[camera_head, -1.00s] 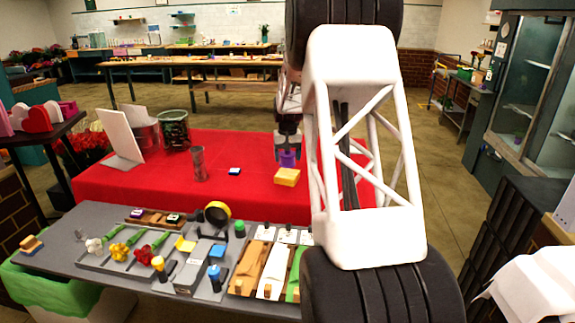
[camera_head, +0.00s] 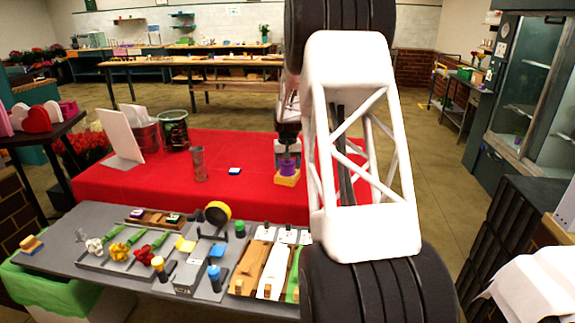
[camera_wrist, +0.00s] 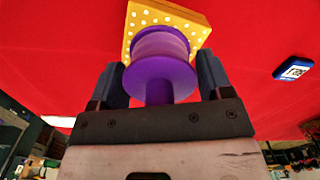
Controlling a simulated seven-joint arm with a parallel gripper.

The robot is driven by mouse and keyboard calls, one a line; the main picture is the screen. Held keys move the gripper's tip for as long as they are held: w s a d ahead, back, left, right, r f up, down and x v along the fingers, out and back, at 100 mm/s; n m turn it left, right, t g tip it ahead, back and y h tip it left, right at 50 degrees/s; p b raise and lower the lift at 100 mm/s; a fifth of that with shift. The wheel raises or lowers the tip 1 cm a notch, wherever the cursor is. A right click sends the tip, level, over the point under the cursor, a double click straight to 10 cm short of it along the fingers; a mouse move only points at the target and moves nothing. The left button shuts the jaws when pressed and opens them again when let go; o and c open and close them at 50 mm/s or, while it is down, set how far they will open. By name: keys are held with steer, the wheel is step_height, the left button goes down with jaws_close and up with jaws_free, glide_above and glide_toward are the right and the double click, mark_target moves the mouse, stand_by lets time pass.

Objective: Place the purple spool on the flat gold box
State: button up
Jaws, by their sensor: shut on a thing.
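The purple spool (camera_head: 287,168) is between the fingers of my gripper (camera_head: 287,163), which is shut on it. In the wrist view the spool (camera_wrist: 161,62) shows between the two dark fingers of my gripper (camera_wrist: 162,82). The flat gold box (camera_head: 288,180) lies on the red cloth right below the spool. In the wrist view the box (camera_wrist: 195,22) has white dots and shows behind the spool's far end. The spool overlaps the box in both views. I cannot tell whether the spool touches the box top.
The red-covered table (camera_head: 130,185) is mostly clear around the box. A glass vase (camera_head: 199,164) stands further left. A grey workbench (camera_head: 70,238) with flowers and tools is in front.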

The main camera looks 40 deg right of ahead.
steer(key=shift+f, duration=0.1)
steer(key=o, duration=0.9)
steer(key=shift+o, duration=0.2)
step_height(320, 180, up, 12)
steer(key=shift+r, duration=0.1)
stand_by(0.8)
